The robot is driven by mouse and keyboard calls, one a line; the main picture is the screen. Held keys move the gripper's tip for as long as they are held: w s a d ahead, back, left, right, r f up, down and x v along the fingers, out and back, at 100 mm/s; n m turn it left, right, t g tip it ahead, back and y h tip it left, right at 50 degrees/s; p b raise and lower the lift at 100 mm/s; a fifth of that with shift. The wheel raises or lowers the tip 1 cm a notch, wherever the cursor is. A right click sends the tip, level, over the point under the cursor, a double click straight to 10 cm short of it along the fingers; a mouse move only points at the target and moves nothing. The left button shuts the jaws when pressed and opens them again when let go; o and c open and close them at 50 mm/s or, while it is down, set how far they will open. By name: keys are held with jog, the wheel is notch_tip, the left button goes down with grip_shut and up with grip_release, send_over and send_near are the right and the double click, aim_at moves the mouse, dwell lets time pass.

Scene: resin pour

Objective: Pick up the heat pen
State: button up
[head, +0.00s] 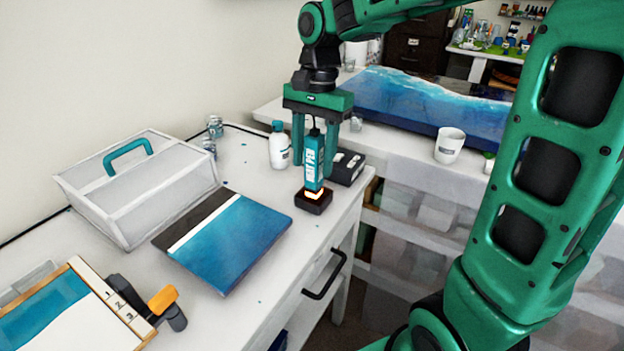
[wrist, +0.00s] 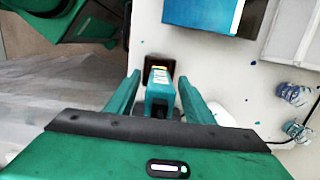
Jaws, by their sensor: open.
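The heat pen (head: 314,163) is a teal, upright tool with white lettering. It stands in a small dark base (head: 314,201) near the table's right edge, with an orange glow at its lower end. My gripper (head: 314,163) points down over it, open, with one finger on each side of the pen. In the wrist view the heat pen (wrist: 159,90) lies between the two fingers of my gripper (wrist: 160,88), with gaps visible on both sides. The dark base shows beyond the fingertips in that view (wrist: 147,76).
A white bottle (head: 279,149) stands just left of the pen and a dark box (head: 346,167) just right. A blue panel (head: 228,243) and a white carrier (head: 130,187) lie further left. A white mug (head: 449,146) stands on the back table.

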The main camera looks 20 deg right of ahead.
jog(key=c, duration=1.1)
jog(key=shift+c, duration=0.2)
jog(key=shift+r, duration=0.15)
